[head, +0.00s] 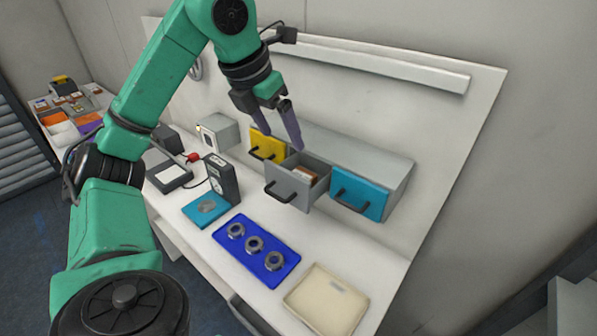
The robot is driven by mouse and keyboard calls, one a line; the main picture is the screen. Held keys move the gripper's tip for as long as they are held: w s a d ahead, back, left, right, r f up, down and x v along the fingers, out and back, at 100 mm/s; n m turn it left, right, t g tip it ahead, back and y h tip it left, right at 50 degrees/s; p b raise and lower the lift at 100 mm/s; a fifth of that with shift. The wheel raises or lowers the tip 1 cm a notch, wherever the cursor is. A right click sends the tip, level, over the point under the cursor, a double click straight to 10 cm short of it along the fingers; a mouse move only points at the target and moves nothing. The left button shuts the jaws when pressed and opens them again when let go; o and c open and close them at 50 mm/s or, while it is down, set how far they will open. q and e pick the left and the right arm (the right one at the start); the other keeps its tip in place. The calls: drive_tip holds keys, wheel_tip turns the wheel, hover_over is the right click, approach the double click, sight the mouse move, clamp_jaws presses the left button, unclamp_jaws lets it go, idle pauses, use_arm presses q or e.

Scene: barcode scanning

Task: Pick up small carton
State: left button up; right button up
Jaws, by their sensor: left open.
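A small brown-orange carton (304,174) lies inside the pulled-out grey drawer (296,191) in the middle of the drawer unit; the drawer's walls hide part of it. My left gripper (281,141) is open and empty, with its two dark fingers pointing down. It hangs above and a little left of the open drawer, apart from the carton. My right gripper is not in view.
A yellow drawer (267,145) and a blue drawer (357,193) flank the grey one, both shut. A blue tray (288,262) with metal rings, a cream tray (327,300) and a dark upright device (222,179) stand on the white table in front.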

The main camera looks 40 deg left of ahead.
use_arm(q)
drive_tip(key=b, duration=0.5)
approach(299, 172)
drive_tip(key=s+d+f, duration=0.1)
drive_tip(key=d+f, duration=0.1)
drive_tip(key=x, duration=0.4)
drive_tip(key=a+p+x, duration=0.1)
drive_tip(key=x, duration=0.1)
drive_tip(key=shift+w, duration=0.35)
drive_tip(key=shift+w+d+f, duration=0.15)
drive_tip(key=shift+w, duration=0.05)
drive_tip(key=c, duration=1.3)
